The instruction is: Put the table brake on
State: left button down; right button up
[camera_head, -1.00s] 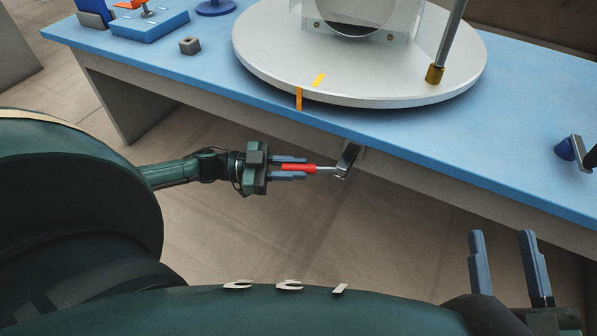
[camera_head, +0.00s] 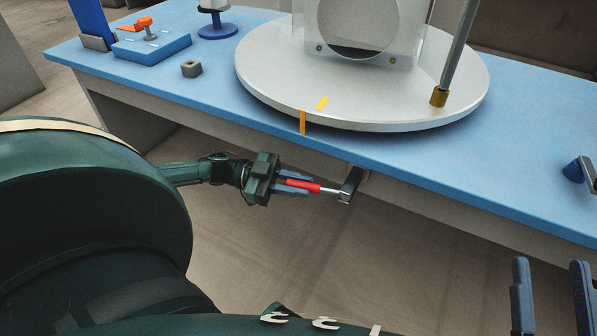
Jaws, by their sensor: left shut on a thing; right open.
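The brake lever has a red grip (camera_head: 304,186) and a thin metal rod, joined to a dark metal crank (camera_head: 350,184) under the front edge of the blue table (camera_head: 420,178). My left gripper (camera_head: 298,186) is shut on the red grip, its fingers on either side of it. The lever slopes slightly down to the right. My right gripper (camera_head: 552,298) is open and empty at the lower right, apart from the table.
A blue block with an orange handle (camera_head: 150,44), a small grey square piece (camera_head: 191,68) and a blue round-based stand (camera_head: 217,30) are at the table's back left. A blue-knobbed handle (camera_head: 574,171) is at the right. The floor below the lever is clear.

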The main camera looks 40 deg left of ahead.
pick_arm(q)
jog(key=c, duration=1.3)
grip_release()
pick_arm(e)
jog(key=shift+f, duration=0.1)
pick_arm(q)
jog(key=shift+s+a, duration=0.15)
jog(key=shift+a, duration=0.4)
jog(key=p+v, duration=0.1)
jog(key=v, duration=1.1)
pick_arm(e)
jog(key=shift+s+a+f+m+g+h, duration=0.1)
jog(key=shift+s+f+m+g+h, duration=0.15)
jog(key=shift+f, duration=0.2)
jog(key=shift+s+a+f+m+g+h, duration=0.1)
jog(key=shift+f+m+g+h, duration=0.05)
jog(key=shift+f+m, duration=0.25)
jog(key=shift+w+d+r, duration=0.1)
jog(key=shift+r, duration=0.1)
